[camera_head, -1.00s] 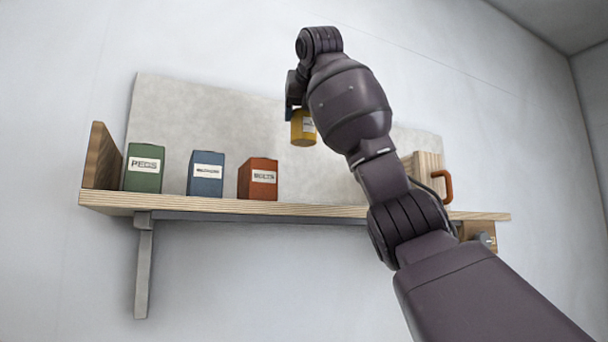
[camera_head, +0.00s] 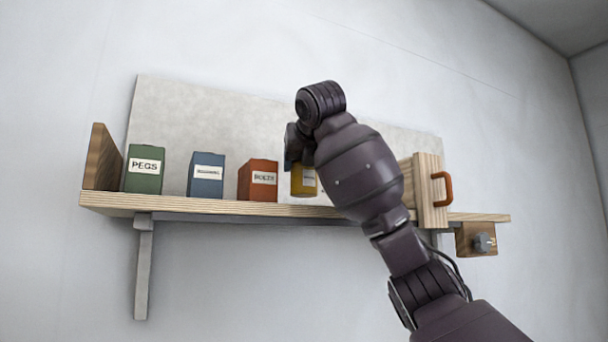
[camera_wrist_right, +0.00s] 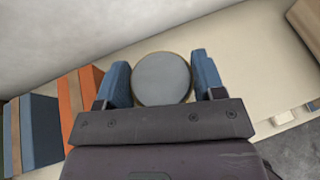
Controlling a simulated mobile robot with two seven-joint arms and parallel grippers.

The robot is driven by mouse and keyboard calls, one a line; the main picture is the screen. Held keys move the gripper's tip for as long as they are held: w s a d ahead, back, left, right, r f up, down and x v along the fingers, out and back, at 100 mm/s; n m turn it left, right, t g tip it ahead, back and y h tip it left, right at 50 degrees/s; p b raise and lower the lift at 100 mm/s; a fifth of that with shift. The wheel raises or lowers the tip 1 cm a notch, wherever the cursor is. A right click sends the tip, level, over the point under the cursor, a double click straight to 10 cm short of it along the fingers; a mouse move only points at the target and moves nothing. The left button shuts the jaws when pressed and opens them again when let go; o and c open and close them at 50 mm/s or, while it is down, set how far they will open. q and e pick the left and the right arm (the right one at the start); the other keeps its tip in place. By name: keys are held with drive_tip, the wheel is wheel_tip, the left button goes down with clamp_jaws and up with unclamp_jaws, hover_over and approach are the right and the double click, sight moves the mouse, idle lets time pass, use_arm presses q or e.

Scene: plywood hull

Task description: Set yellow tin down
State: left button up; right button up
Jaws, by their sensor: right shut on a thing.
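The yellow tin (camera_head: 303,182) is at shelf level in the head view, just right of the red tin (camera_head: 258,181). Its right part is hidden behind my arm. I cannot tell for sure whether its base touches the shelf (camera_head: 210,205). My right gripper (camera_head: 298,160) is shut on the tin from above. In the right wrist view the tin's round grey top (camera_wrist_right: 161,79) sits between the two blue fingers of my right gripper (camera_wrist_right: 163,82). My left gripper is not in view.
A blue tin (camera_head: 206,175) and a green tin (camera_head: 143,170) stand further left, near a wooden end board (camera_head: 101,158). A wooden block with an orange handle (camera_head: 430,190) stands right of my arm. A small wooden box with a knob (camera_head: 477,240) hangs below the shelf's right end.

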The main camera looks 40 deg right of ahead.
wheel_tip(320, 180, down, 2)
drive_tip(key=shift+w+d+f, duration=0.1)
drive_tip(key=shift+d+f, duration=0.05)
drive_tip(key=shift+f, duration=0.05)
drive_tip(key=shift+f, duration=0.15)
drive_tip(key=o, duration=1.1)
drive_tip(key=shift+c, duration=0.2)
use_arm(q)
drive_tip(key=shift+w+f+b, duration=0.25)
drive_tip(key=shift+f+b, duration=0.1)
drive_tip(key=shift+b, duration=0.35)
use_arm(e)
drive_tip(key=v, duration=1.2)
